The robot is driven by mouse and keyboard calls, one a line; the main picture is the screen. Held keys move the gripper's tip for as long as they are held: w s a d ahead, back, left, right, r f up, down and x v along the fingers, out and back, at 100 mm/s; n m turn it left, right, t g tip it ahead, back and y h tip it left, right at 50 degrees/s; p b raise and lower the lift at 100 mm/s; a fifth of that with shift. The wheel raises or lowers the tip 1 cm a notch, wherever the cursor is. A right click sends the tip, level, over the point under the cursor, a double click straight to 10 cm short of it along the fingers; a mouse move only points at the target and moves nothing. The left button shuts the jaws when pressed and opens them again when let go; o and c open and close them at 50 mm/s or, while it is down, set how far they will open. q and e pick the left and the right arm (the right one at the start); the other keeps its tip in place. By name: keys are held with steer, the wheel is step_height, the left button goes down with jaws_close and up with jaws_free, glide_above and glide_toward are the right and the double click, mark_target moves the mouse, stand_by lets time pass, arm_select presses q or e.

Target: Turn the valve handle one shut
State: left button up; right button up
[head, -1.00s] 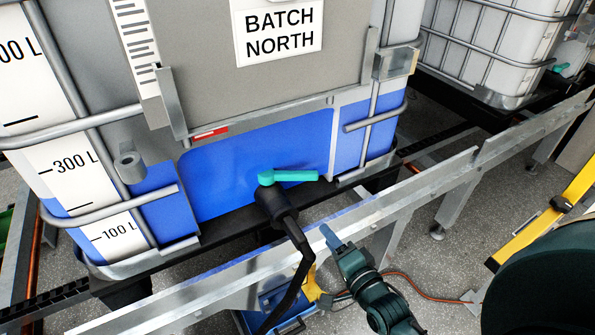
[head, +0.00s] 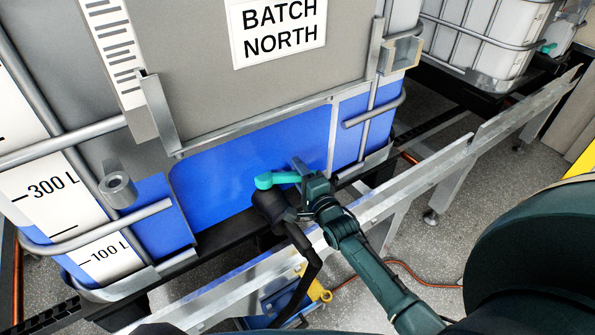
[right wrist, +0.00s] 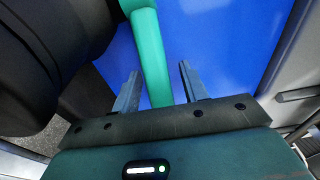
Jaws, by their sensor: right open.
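The teal valve handle (head: 277,179) sits on the black outlet valve (head: 268,205) at the front of the tank marked BATCH NORTH, over its blue lower part. In the head view the handle points right, and my right gripper (head: 299,172) is at its free end, hiding that end. In the right wrist view the handle (right wrist: 152,60) runs down between the two open grey fingers of my right gripper (right wrist: 159,78). A gap shows on both sides, so the fingers are not closed on it. My left gripper is not in view.
A black hose (head: 304,255) hangs from the valve, close to my right arm. A metal rail (head: 400,195) runs in front of the tank, beneath my right forearm. A second tank (head: 490,45) with a teal handle (head: 549,48) stands at the back right. An orange cable lies on the floor.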

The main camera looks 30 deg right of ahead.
steer(key=shift+w, duration=0.5)
jaws_close()
stand_by(0.3)
